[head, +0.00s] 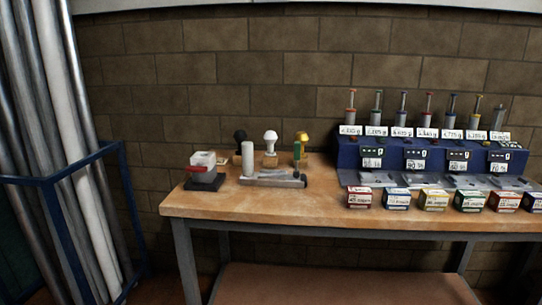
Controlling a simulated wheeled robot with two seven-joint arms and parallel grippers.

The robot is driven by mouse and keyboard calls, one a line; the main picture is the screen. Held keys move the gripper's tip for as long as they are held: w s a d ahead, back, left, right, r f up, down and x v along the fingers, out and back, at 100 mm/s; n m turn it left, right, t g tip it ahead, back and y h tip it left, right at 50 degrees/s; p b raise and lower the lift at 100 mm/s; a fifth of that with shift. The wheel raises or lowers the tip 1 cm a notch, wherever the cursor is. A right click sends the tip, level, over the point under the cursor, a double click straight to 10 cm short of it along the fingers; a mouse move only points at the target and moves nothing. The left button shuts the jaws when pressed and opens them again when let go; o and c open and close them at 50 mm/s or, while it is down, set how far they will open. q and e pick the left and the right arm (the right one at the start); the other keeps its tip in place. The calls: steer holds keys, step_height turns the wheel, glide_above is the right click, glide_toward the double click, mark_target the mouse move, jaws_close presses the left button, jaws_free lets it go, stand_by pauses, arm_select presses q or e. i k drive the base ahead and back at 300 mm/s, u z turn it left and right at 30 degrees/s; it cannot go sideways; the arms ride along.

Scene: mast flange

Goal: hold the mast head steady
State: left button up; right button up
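I see nothing in the head view that I can make out as a mast head. Neither of my grippers shows in this view. Several long grey poles (62,150) lean at the left edge behind a blue frame; I cannot tell whether any of them belongs to a mast.
A wooden workbench (270,205) stands against a brick wall. It carries a blue rack (345,155) with labelled plungers, several small coloured boxes (433,199), a grey tool with an upright cylinder (247,158), stamp-like knobs (270,137) and a small red-and-white device (203,167). A blue frame (48,190) stands left.

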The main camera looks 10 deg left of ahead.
mark_target(297, 145)
steer(key=u, duration=0.5)
steer(key=i, duration=0.9)
